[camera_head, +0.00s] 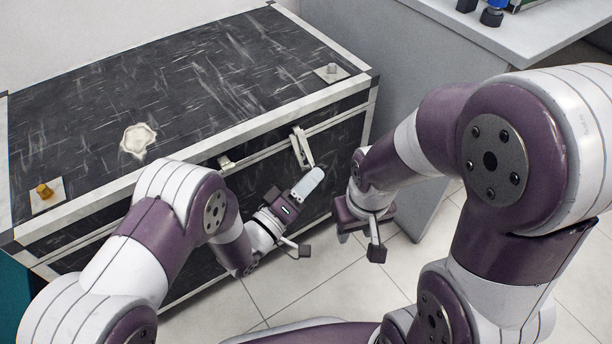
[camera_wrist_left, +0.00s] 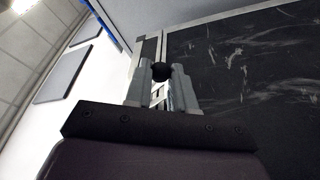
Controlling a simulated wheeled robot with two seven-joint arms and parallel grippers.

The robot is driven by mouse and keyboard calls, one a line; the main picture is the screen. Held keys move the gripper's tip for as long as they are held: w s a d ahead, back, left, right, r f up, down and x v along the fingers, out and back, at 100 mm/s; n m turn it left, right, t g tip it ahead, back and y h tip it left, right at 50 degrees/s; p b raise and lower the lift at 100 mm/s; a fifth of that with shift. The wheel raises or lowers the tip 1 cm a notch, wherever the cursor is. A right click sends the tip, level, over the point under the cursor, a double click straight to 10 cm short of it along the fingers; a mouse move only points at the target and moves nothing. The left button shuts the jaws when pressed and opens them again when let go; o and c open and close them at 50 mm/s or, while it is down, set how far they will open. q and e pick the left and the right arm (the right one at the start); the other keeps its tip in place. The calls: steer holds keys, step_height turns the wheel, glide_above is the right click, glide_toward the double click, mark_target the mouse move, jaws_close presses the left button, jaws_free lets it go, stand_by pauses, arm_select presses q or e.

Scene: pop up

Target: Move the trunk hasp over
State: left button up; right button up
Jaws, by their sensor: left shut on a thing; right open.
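The trunk (camera_head: 95,110) is black and scratched with pale metal edging. Its light metal hasp (camera_head: 300,148) is on the front, near the right end, just under the lid edge. My left gripper (camera_head: 314,176) is at the hasp's lower end, in front of the trunk. Its fingers also show in the left wrist view (camera_wrist_left: 161,82), closed around a small dark knob (camera_wrist_left: 161,71) that seems to belong to the hasp. The fingers hide part of the hasp. My right gripper (camera_head: 362,228) is open and empty, to the right of the left one and apart from the trunk.
A second latch (camera_head: 226,161) is on the trunk front, left of the hasp. A brass-coloured knob (camera_head: 42,190), a grey knob (camera_head: 332,69) and a pale patch (camera_head: 138,139) are on the lid. A grey desk (camera_head: 430,70) stands at right. The tiled floor (camera_head: 320,285) in front is clear.

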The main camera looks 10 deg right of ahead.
arm_select(q)
steer(key=s+r+p, duration=0.1)
steer(key=r+p, duration=0.1)
steer(key=p, duration=0.1)
steer(key=shift+s+d+r, duration=0.15)
steer(key=shift+s+d, duration=0.2)
stand_by(0.4)
steer(key=r+p, duration=0.3)
steer(key=shift+s+d, duration=0.15)
steer(key=shift+s, duration=0.25)
